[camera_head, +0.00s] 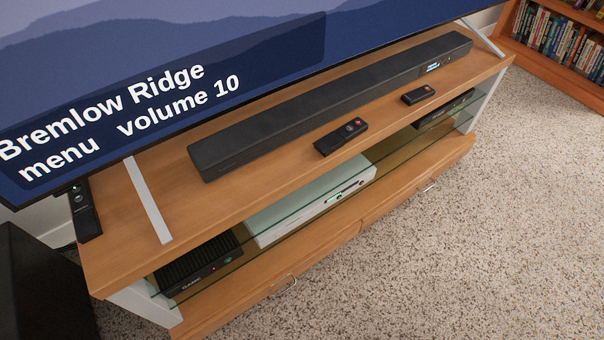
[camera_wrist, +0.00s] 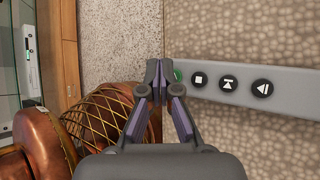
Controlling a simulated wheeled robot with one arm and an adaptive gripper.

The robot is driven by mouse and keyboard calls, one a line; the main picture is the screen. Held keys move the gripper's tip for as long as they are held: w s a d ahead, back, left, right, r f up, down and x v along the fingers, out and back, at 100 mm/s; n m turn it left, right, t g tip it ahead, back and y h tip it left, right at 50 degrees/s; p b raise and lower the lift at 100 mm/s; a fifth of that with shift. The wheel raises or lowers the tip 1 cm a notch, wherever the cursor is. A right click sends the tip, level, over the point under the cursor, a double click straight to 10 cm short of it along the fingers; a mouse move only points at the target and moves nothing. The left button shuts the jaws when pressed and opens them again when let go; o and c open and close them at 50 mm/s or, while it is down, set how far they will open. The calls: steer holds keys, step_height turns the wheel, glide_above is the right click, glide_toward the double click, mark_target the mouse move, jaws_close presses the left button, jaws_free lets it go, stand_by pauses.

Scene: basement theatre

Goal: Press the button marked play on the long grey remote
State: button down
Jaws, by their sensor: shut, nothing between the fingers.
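The long grey remote (camera_wrist: 296,93) lies across the right half of the wrist view on a tan, pebble-textured surface (camera_wrist: 250,35). Its row of round buttons shows a green one (camera_wrist: 178,76) at the left, then black ones marked with a square (camera_wrist: 198,79), a bar with a triangle (camera_wrist: 228,83) and a triangle (camera_wrist: 262,89). My gripper (camera_wrist: 160,80) is shut and empty, its fingertips over the remote's left end. They partly cover the green button, and its mark cannot be read. Whether they touch it I cannot tell. Neither remote nor gripper shows in the head view.
A copper-coloured object with gold mesh (camera_wrist: 98,112) stands close left of my fingers. The head view shows a TV stand (camera_head: 210,215) with a soundbar (camera_head: 330,100) and small black remotes (camera_head: 341,136), (camera_head: 418,94), (camera_head: 85,212). Open carpet (camera_head: 450,240) lies in front.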

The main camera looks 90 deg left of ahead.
steer(key=shift+f+p, duration=0.65)
steer(key=shift+p, duration=0.25)
stand_by(0.9)
steer(key=shift+r+p, duration=0.2)
steer(key=shift+p, duration=0.15)
steer(key=shift+r+p, duration=0.5)
steer(key=shift+p, duration=0.3)
step_height(320, 180, up, 6)
steer(key=p, duration=0.6)
step_height(320, 180, up, 3)
steer(key=p, duration=0.2)
steer(key=shift+f+p, duration=0.2)
steer(key=shift+p, duration=0.2)
